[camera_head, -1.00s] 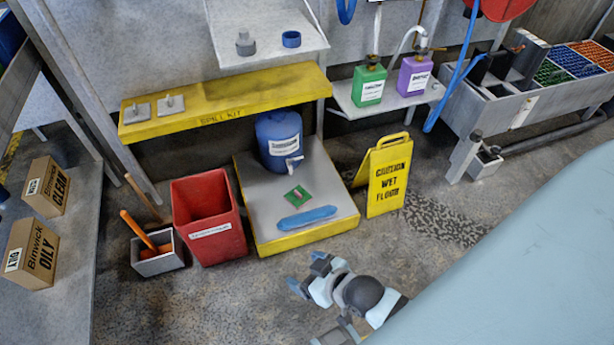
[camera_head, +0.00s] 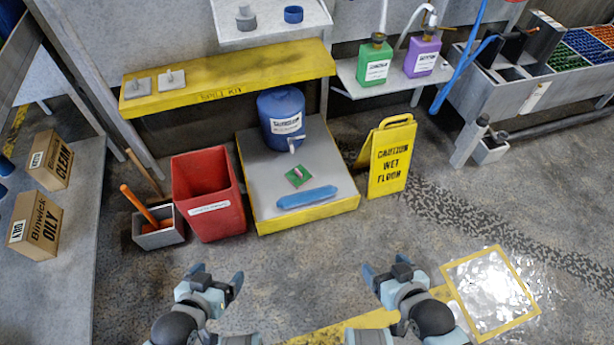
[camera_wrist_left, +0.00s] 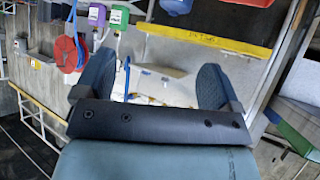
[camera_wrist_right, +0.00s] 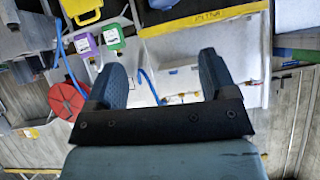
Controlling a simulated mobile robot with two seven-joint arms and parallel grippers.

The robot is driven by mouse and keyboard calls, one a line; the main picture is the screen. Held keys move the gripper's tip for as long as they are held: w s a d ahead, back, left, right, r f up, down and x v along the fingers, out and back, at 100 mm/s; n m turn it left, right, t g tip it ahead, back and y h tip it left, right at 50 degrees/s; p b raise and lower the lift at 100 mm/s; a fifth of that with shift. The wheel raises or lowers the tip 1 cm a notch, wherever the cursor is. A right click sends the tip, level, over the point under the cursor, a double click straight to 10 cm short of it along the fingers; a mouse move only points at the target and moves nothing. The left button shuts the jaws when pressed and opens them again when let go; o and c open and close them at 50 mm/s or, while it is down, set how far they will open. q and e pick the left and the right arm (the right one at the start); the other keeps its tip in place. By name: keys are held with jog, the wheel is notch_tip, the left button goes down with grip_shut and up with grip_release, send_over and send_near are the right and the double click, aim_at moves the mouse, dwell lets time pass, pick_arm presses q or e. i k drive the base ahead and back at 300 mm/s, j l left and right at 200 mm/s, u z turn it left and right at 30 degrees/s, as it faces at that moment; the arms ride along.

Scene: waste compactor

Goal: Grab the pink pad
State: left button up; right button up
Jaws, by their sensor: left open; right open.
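I cannot make out a pink pad in any view. A small green square (camera_head: 299,176) with a pale mark on it lies on the grey top of the yellow-edged platform (camera_head: 262,205), behind a long blue item (camera_head: 307,197). My left gripper (camera_head: 217,279) is open and empty, in front of the red bin and the platform and apart from both. My right gripper (camera_head: 396,273) is open and empty, in front of the yellow sign. The wrist views show both pairs of fingers spread with nothing between them, left (camera_wrist_left: 154,80) and right (camera_wrist_right: 163,78).
A red bin (camera_head: 207,195), a blue drum (camera_head: 281,118) and a yellow wet-floor sign (camera_head: 390,160) stand ahead. A yellow shelf (camera_head: 230,84) holds two grey plates. Cardboard boxes (camera_head: 36,222) stand at left. A shiny yellow-framed patch (camera_head: 490,292) lies at right. Floor between is clear.

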aim_at(298, 177)
jog(key=i+l, duration=0.15)
jog(key=l, duration=0.2)
jog(key=i+l, duration=0.15)
jog(key=l, duration=0.2)
jog(key=i+l+u, duration=0.1)
jog(key=l, duration=0.25)
jog(key=i+l, duration=0.15)
jog(key=l, duration=0.25)
jog(key=i+l, duration=0.1)
jog(key=l, duration=0.25)
jog(key=i+l+u, duration=0.1)
jog(key=u, duration=1.6)
jog(key=i+l+u, duration=0.4)
jog(key=i+l, duration=0.35)
jog(key=l, duration=0.1)
